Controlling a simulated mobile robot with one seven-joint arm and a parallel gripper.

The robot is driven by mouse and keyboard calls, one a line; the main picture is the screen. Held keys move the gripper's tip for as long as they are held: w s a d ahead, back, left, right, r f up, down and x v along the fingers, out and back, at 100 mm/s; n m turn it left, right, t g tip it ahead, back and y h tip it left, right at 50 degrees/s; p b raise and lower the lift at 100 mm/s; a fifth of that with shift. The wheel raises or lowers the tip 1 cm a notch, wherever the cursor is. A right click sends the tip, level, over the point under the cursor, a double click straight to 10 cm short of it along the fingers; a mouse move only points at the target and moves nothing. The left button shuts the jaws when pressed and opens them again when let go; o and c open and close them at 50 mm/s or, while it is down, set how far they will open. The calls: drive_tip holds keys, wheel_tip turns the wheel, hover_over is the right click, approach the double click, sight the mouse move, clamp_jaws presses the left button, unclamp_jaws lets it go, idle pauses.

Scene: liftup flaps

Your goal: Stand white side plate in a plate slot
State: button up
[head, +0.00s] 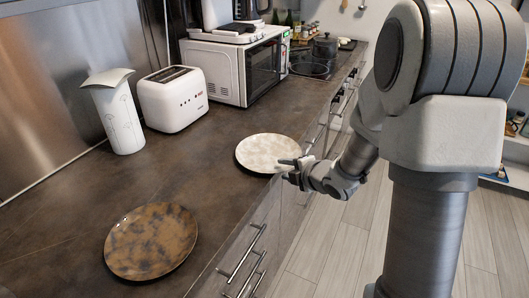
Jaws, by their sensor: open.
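The white side plate (263,151) lies flat on the dark countertop, close to its front edge. Its surface looks pale and mottled. My gripper (286,165) is open at the plate's right, front rim. Its fingertips overlap the rim in the head view; I cannot tell whether they touch the plate or straddle its edge. No plate slot can be made out in this view.
A brown mottled plate (151,241) lies nearer on the countertop (200,176). A white toaster (173,98), a white cylindrical container (116,115) and a microwave (238,69) stand along the back. Drawer handles (243,254) stick out below the front edge.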

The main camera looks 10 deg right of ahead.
drive_tip(key=shift+w+a+f, duration=0.1)
drive_tip(key=shift+w, duration=0.05)
clamp_jaws()
idle(1.5)
